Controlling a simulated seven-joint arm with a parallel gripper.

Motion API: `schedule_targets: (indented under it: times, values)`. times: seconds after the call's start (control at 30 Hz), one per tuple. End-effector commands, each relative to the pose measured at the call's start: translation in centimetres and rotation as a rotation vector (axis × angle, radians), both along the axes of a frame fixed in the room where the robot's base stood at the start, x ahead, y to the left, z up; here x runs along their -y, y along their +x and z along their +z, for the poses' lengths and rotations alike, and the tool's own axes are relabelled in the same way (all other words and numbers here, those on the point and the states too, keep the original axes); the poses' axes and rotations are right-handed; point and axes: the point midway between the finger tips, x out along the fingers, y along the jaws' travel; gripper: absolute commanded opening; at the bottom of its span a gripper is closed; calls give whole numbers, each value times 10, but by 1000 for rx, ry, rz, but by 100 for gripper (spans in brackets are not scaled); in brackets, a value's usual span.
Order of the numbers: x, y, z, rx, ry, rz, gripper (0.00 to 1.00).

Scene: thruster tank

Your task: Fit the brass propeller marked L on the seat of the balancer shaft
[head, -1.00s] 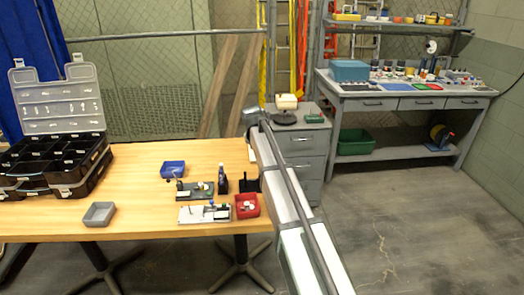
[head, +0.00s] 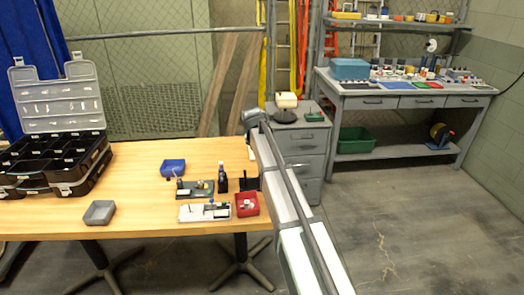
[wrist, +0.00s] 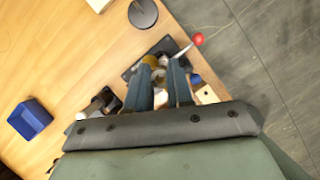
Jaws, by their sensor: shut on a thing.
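In the wrist view my gripper (wrist: 160,66) points down over the wooden table, with a small gap between its fingers. It is shut on a small brass-coloured piece (wrist: 150,61) at the fingertips, which looks like the brass propeller. Its mark cannot be read and the fingers hide part of it. A dark base (wrist: 131,73) with small pale parts lies below the fingertips. I cannot make out the balancer shaft or its seat there. In the head view a dark board (head: 186,193) and a white board (head: 190,213) carry small fittings. I cannot pick out my gripper there.
A blue bin (head: 172,168) also shows in the wrist view (wrist: 30,118). A red-knobbed rod (wrist: 198,39) and dark disc (wrist: 143,12) are near the fingers. The table's middle is clear.

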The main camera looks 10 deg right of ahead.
Motion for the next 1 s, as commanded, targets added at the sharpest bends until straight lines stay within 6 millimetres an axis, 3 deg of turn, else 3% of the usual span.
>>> schedule_targets:
  times: [1.0]
  values:
    - [0, 0, -13, 0, 0, 0, 0]
